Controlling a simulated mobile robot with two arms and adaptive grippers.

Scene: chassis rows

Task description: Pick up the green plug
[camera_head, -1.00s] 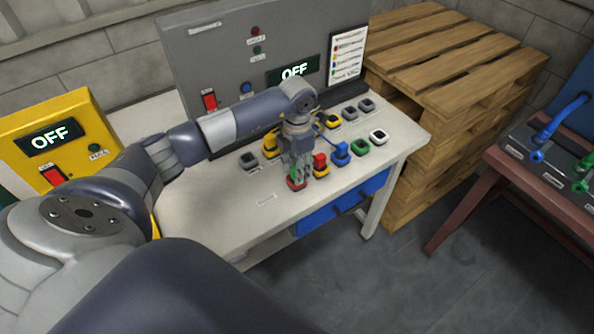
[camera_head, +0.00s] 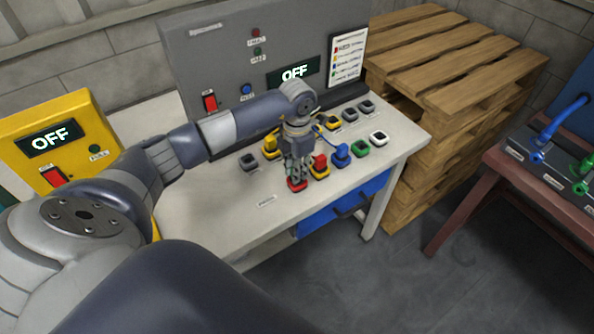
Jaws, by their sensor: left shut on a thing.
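My left gripper (camera_head: 297,174) reaches down over the front row of sockets on the white table (camera_head: 225,212). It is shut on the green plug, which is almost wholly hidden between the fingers. The red socket (camera_head: 297,185) lies directly under the fingertips. I cannot tell whether the plug is still seated in it. My right gripper is out of view.
A red plug stands in the yellow socket (camera_head: 319,173), close right of my gripper. A blue socket (camera_head: 341,160), a green socket (camera_head: 359,148) and a white socket (camera_head: 379,138) continue the row. A grey panel (camera_head: 225,65) reading OFF stands behind.

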